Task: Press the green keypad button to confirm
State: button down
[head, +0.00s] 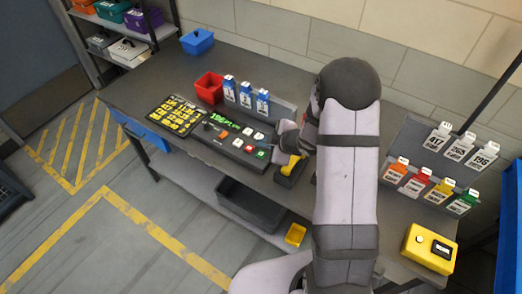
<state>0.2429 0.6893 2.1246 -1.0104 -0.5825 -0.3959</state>
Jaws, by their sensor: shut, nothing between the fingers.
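The dark keypad console (213,138) lies on the bench left of my arm, with a lit green readout (224,121) along its upper part. The green button (261,154) is at the right end of its lower row of buttons, beside a red button (249,149). My gripper (276,146) is shut and empty. It is small and partly hidden by my own wrist, close to the right end of the console and near the green button. I cannot tell whether it touches the button.
A yellow-topped item (291,163) in a dark holder stands just right of the console. White-and-blue cartons (245,95) stand behind it, with a red bin (209,88) to their left. Several tagged bottles (440,185) and a yellow box (428,249) are at the right.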

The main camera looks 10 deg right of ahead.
jog(key=shift+r+p, duration=0.8)
jog(key=shift+r, duration=0.45)
jog(key=s+d+r+m+g+h, duration=0.3)
jog(key=s+d+r+m+h, duration=0.2)
jog(key=s+m, duration=0.3)
jog(key=s+a+r+m+g, duration=0.1)
jog(key=s+a+m+g, duration=0.1)
jog(key=s, duration=0.8)
jog(key=s+a+r+m+g, duration=0.2)
jog(key=s+a+m+g, duration=0.1)
jog(key=s, duration=0.6)
jog(key=shift+s+a+r+m+y, duration=0.2)
jog(key=shift+s+m+y, duration=0.2)
jog(key=shift+m, duration=0.3)
